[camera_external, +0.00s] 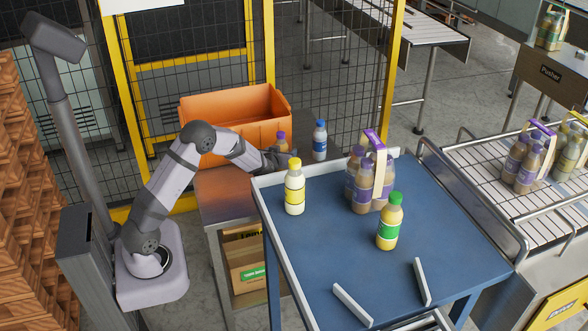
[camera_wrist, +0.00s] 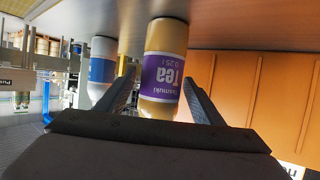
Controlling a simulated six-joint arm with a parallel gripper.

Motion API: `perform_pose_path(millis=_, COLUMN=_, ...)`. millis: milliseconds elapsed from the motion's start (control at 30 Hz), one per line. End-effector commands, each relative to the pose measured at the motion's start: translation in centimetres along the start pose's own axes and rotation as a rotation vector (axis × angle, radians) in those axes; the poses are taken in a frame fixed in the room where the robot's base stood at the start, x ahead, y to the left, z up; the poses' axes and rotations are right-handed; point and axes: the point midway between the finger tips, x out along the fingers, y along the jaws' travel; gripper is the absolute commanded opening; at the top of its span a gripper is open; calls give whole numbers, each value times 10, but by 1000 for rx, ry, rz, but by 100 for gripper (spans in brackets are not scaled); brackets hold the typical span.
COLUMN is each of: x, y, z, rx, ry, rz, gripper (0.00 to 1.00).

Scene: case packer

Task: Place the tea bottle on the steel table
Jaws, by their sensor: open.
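The tea bottle, tan with a purple label, stands between the two fingers of my gripper (camera_wrist: 160,95) in the wrist view, where it shows upside down (camera_wrist: 165,50). My gripper is open, with a finger on either side of it; I cannot tell whether they touch it. In the external view the tea bottle's purple cap and upper part (camera_external: 281,140) show just behind my gripper (camera_external: 284,160), and its lower part is hidden. The bottle appears upright on the metal-topped table (camera_external: 222,196), which I take to be the steel table.
A blue-and-white bottle (camera_external: 320,141) stands close to the right of the tea bottle. An orange crate (camera_external: 215,112) is at the left. A blue table (camera_external: 330,255) holds a yellow-capped bottle (camera_external: 295,187), a green-capped bottle (camera_external: 390,222) and a bottle pack (camera_external: 362,190). A wire fence stands behind.

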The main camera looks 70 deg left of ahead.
Motion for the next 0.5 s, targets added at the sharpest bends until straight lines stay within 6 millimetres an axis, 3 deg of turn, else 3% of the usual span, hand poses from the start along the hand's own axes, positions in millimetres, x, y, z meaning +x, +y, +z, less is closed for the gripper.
perform_pose_path(millis=133, x=-30, y=1, z=-4, rx=2, ry=-1, rz=3, gripper=61)
perform_pose_path(millis=500, x=-45, y=0, z=-50, rx=-1, ry=0, rz=0, gripper=61)
